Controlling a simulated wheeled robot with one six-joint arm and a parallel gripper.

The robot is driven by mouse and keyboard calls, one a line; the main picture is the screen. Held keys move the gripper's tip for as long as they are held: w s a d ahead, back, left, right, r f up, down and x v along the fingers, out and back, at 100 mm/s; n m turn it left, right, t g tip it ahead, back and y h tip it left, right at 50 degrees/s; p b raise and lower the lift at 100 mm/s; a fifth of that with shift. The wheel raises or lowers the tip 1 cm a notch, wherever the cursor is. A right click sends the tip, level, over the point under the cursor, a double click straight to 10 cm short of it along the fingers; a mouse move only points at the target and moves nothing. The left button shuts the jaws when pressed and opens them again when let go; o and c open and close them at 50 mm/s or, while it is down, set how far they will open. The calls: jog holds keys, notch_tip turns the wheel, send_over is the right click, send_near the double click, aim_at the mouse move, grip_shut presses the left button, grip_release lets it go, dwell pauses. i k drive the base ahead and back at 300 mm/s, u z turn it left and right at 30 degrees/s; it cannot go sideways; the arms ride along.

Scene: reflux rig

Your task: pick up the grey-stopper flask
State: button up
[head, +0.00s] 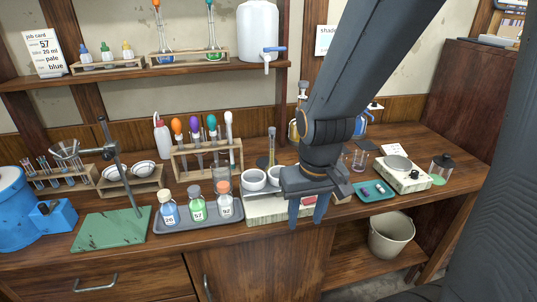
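A glass vessel with a greyish top (302,90) stands at the back of the bench, mostly hidden behind my arm; a yellowish part of its body (294,128) shows at the arm's left. I cannot tell for sure that it is the grey-stopper flask. A slim-necked vessel (271,142) with a dark base stands left of my arm. A blue vessel (361,124) shows partly at the arm's right.
A grey tray (180,226) holds labelled bottles left of my gripper. White bowls (254,179) sit beside it on a pale device. A wooden rack (208,150) with coloured tops stands behind. A teal tray (374,197) and a balance (402,172) lie right. A bin (390,238) stands below.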

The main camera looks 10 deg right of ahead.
aim_at(272, 139)
jog(key=u, duration=1.1)
jog(key=k, duration=0.7)
jog(key=z, duration=1.1)
jog(key=i, duration=1)
